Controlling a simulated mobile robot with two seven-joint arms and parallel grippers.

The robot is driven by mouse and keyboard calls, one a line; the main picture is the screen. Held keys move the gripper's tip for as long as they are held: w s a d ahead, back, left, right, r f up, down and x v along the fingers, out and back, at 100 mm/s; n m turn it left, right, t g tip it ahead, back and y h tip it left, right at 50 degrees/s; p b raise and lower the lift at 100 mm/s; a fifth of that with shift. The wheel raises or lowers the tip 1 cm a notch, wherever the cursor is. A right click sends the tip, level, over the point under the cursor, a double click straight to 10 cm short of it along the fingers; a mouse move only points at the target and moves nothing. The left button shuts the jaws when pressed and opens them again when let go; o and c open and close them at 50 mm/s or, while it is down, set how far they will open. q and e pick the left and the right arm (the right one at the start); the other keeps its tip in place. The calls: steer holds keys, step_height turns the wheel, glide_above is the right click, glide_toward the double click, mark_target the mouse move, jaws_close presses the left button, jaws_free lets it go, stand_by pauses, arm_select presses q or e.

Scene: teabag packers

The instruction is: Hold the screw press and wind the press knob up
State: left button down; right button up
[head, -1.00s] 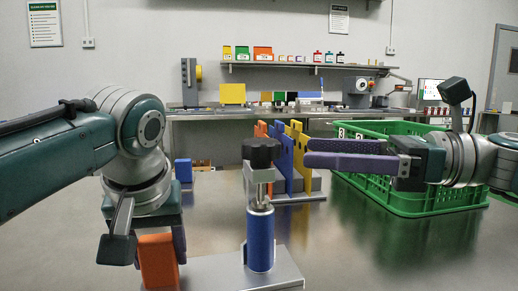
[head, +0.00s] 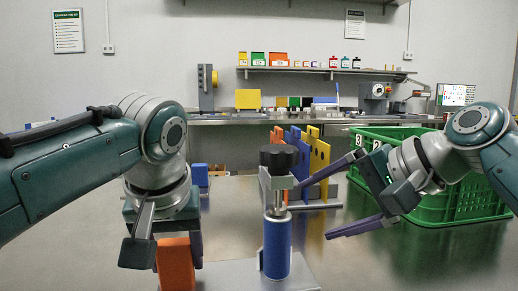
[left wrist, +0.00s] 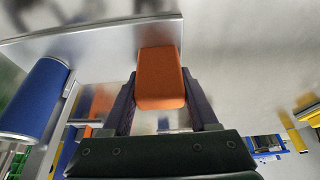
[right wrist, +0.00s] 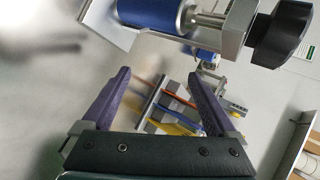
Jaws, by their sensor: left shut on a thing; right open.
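The screw press stands at the front middle in the head view, with a blue cylinder (head: 277,247), a metal frame (head: 265,190) and a black press knob (head: 278,157) on top. Its grey base plate (head: 243,272) carries an orange block (head: 176,264) at the left. My left gripper (left wrist: 160,108) is shut on this orange block, one finger on each side. My right gripper (head: 338,204) is open and empty, to the right of the press, its fingers pointing toward it and apart from it. In the right wrist view the knob (right wrist: 283,34) lies beyond the right fingertip, untouched.
A green crate (head: 455,208) stands on the right behind my right arm. A rack of orange, blue and yellow dividers (head: 318,160) stands behind the press. A blue block (head: 199,175) sits behind my left gripper. The table front right (head: 420,262) is clear.

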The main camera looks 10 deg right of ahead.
steer(key=s+d+n+h, duration=0.1)
steer(key=n+h, duration=0.2)
steer(key=n, duration=0.4)
steer(key=s+d+f+n+h, duration=0.1)
steer(key=n+h, duration=0.3)
steer(key=n, duration=0.3)
steer(key=s+n+h, duration=0.1)
steer(key=n+h, duration=0.2)
steer(key=n, duration=0.3)
steer(key=shift+s+d+f+n+h, duration=0.3)
steer(key=shift+s+d+n+h, duration=0.1)
steer(key=s+a+n+t+h, duration=0.15)
steer(key=s+a+n, duration=0.3)
steer(key=n, duration=0.65)
steer(key=n+t+h, duration=0.2)
steer(key=n+t, duration=0.4)
steer(key=n, duration=0.3)
glide_toward(284, 149)
steer(key=w+f, duration=0.2)
steer(key=shift+w+d+r+t, duration=0.2)
steer(key=shift+w+r+t, duration=0.05)
steer(key=shift+r, duration=0.1)
steer(key=x, duration=1.1)
steer(key=shift+w, duration=0.25)
